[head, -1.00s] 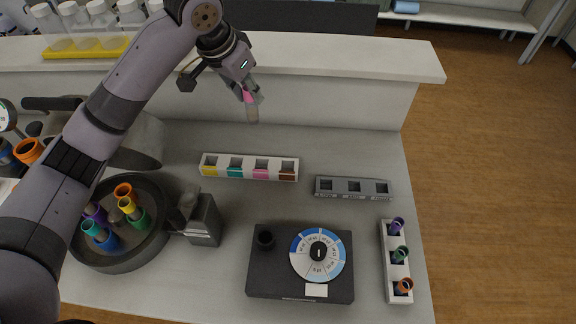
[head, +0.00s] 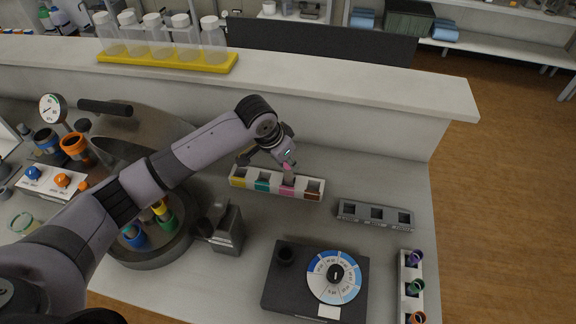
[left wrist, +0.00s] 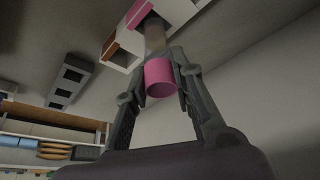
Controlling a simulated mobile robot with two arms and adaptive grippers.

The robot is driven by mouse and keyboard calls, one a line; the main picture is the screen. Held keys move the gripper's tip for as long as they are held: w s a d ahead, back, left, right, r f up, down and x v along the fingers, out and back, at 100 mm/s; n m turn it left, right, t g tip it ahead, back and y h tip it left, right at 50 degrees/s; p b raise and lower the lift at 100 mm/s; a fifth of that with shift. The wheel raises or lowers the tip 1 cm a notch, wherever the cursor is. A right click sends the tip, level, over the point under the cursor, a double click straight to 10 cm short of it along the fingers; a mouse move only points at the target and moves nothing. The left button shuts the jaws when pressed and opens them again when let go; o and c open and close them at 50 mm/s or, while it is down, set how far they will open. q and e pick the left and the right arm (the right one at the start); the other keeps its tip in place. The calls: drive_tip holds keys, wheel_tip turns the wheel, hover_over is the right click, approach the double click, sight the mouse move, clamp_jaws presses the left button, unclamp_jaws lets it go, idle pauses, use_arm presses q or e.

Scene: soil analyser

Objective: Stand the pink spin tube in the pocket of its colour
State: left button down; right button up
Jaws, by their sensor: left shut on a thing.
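My left gripper (head: 288,163) is shut on the pink spin tube (head: 287,168) over the white rack (head: 275,188). The rack has pockets marked yellow, teal, pink and brown. The gripper is at the pink-marked pocket (head: 287,190), third from the left. In the left wrist view, the fingers (left wrist: 158,62) hold the tube by its pink collar (left wrist: 160,77), and its clear grey body points at the pink-marked pocket (left wrist: 139,14). The tube's far end lies at that pocket; I cannot tell how far inside it is. My right gripper is in neither current view.
A grey rack (head: 376,226) with empty pockets stands right of the white rack. A black dial device (head: 285,280) sits in front. A white rack with several tubes (head: 402,275) is at the right. A raised ledge (head: 380,95) runs behind; a round rotor (head: 150,258) stands left.

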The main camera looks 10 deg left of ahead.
sight(288, 169)
use_arm(q)
wheel_tip(288, 169, down, 2)
drive_tip(key=shift+f, duration=0.5)
use_arm(e)
drive_tip(key=shift+d+r, duration=0.25)
drive_tip(key=shift+d, duration=0.15)
use_arm(q)
drive_tip(key=shift+f, duration=0.15)
drive_tip(key=c, duration=1.4)
unclamp_jaws()
drive_tip(key=shift+o, duration=0.2)
use_arm(e)
drive_tip(key=shift+a, duration=0.1)
use_arm(q)
drive_tip(key=shift+s+r, duration=0.15)
drive_tip(key=shift+r, duration=0.4)
drive_tip(key=b+v, duration=0.1)
drive_tip(key=v, duration=1)
use_arm(e)
drive_tip(key=shift+a+f, duration=0.1)
drive_tip(key=shift+f, duration=0.7)
use_arm(q)
drive_tip(key=shift+r, duration=0.1)
